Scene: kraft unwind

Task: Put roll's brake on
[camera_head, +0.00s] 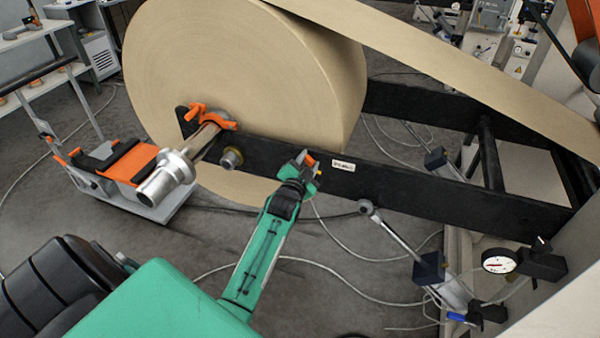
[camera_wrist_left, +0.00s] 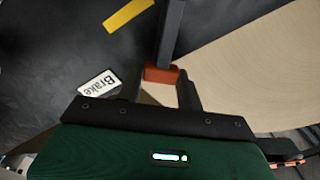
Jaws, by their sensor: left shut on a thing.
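The big kraft paper roll (camera_head: 235,80) sits on a metal shaft (camera_head: 165,182) beside the black frame arm (camera_head: 430,190). My left gripper (camera_head: 305,163) is at the frame arm, just left of the label. It is shut on the brake lever's orange handle (camera_wrist_left: 160,74), whose dark bar runs upward in the left wrist view. The handle's orange end (camera_head: 310,160) shows between the fingers in the head view. My right gripper is not in view.
An orange clamp (camera_head: 207,117) holds the shaft. A trolley with an orange pad (camera_head: 133,163) stands at left. A pressure gauge (camera_head: 499,260) is at lower right. Cables lie on the grey floor.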

